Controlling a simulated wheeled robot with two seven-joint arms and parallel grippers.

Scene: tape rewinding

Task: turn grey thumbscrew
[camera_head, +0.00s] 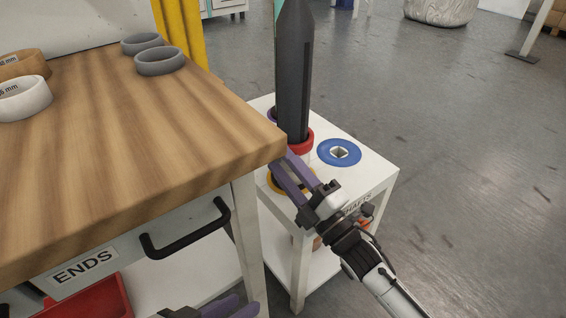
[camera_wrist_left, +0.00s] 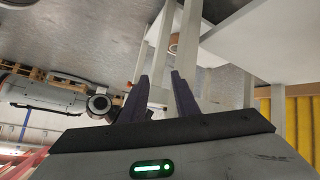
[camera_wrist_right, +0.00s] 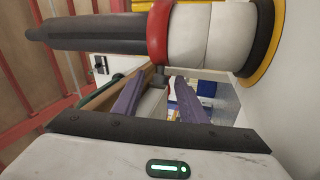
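A dark grey tapered shaft (camera_head: 294,70) stands upright on the white cart. A red collar (camera_head: 302,143) rings its lower part. In the right wrist view the shaft (camera_wrist_right: 90,33) lies across the top, with the red collar (camera_wrist_right: 157,35) on it. The small grey thumbscrew (camera_wrist_right: 159,76) sticks out from the collar. My right gripper (camera_head: 283,162) is beside the collar, its purple fingers apart. In its wrist view the thumbscrew lies between the fingertips (camera_wrist_right: 159,80), without visible grip. My left gripper (camera_head: 222,308) is low at the bottom edge, open and empty in its wrist view (camera_wrist_left: 158,80).
The wooden table (camera_head: 120,140) stands left of the cart (camera_head: 375,178), its corner close to my right gripper. Grey rings (camera_head: 160,61) lie on it. A drawer handle (camera_head: 185,235) juts out. Floor at right is clear.

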